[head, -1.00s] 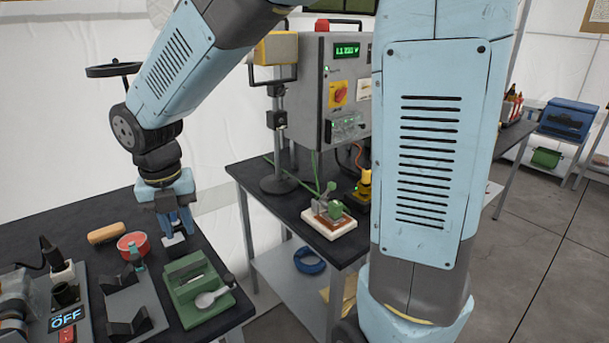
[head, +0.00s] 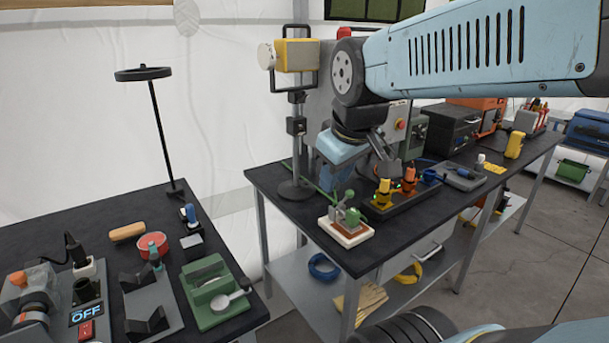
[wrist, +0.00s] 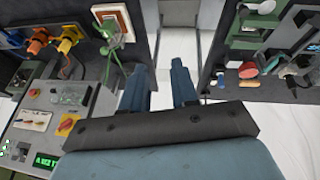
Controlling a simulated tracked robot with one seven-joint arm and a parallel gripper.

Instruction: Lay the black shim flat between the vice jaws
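My gripper (head: 388,158) is above the right-hand bench in the head view. In the wrist view, the two fingers of my gripper (wrist: 160,78) stand apart with nothing between them. A green vice-like fixture (head: 207,290) with a pale slot sits on the left bench, a grey round-ended piece lying across its front. It seems to show in the wrist view too (wrist: 247,38). I cannot pick out the black shim. A small dark block with a light front (head: 192,245) lies behind the green fixture, but I cannot tell what it is.
A green clamp on a board (head: 346,232) stands on the right bench. A lamp pole (head: 296,150) rises beside my gripper. A gap separates the benches.

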